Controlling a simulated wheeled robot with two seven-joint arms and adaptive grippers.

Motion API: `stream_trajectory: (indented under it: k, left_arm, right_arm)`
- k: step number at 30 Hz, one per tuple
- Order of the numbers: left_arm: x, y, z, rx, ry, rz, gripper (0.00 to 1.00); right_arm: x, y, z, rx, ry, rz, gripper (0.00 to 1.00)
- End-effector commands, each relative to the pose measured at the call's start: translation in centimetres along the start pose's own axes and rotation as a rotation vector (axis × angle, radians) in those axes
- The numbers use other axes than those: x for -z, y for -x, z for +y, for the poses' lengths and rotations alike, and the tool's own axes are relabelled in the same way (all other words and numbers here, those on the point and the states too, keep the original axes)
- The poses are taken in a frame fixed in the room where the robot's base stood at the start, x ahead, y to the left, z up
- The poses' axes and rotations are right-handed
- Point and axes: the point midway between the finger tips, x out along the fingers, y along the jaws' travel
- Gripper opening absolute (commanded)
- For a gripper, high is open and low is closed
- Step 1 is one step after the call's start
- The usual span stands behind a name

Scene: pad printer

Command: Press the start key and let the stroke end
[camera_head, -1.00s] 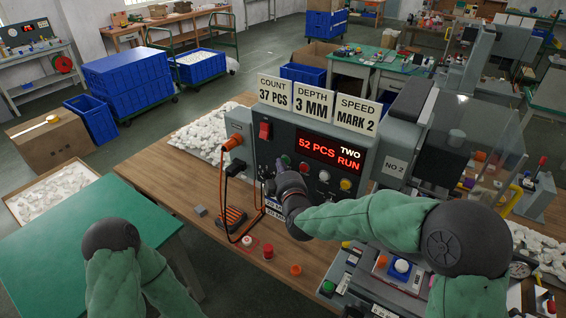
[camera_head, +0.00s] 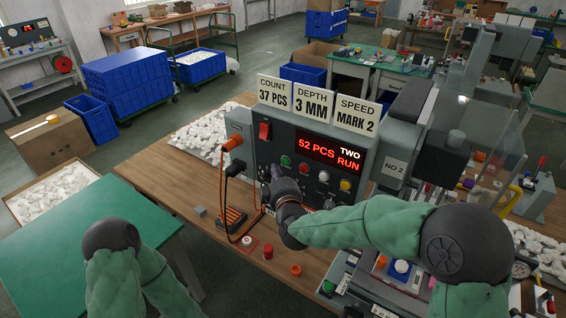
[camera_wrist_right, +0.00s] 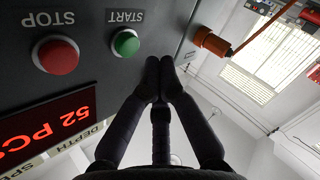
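The green start key (camera_head: 285,160) is on the dark control panel, left of the red stop key (camera_head: 304,168). In the right wrist view, upside down, the start key (camera_wrist_right: 126,43) is labelled START and the stop key (camera_wrist_right: 58,55) STOP. My right gripper (camera_wrist_right: 160,68) is shut and empty, its fingertips together beside the start key and apart from it. In the head view the right gripper (camera_head: 274,176) is just below and left of the key. The display (camera_head: 331,153) reads "52 PCS TWO RUN" in lit letters. My left gripper is out of view.
Signs above the panel read COUNT 37 PCS (camera_head: 274,91), DEPTH 3 MM (camera_head: 315,97) and SPEED MARK 2 (camera_head: 357,114). Small parts lie on the wooden bench (camera_head: 180,190).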

Motion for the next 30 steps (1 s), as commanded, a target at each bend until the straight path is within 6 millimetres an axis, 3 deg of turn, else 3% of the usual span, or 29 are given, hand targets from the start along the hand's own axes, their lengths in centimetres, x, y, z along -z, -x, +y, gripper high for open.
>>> stream_trajectory:
  k: [16,30]
  left_arm:
    - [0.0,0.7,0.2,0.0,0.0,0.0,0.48]
    - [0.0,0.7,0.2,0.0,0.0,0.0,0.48]
  right_arm:
    - [2.5,3.2,-2.3,0.0,0.0,0.002,0.0]
    - [2.6,3.6,-2.5,-0.001,0.0,0.0,0.0]
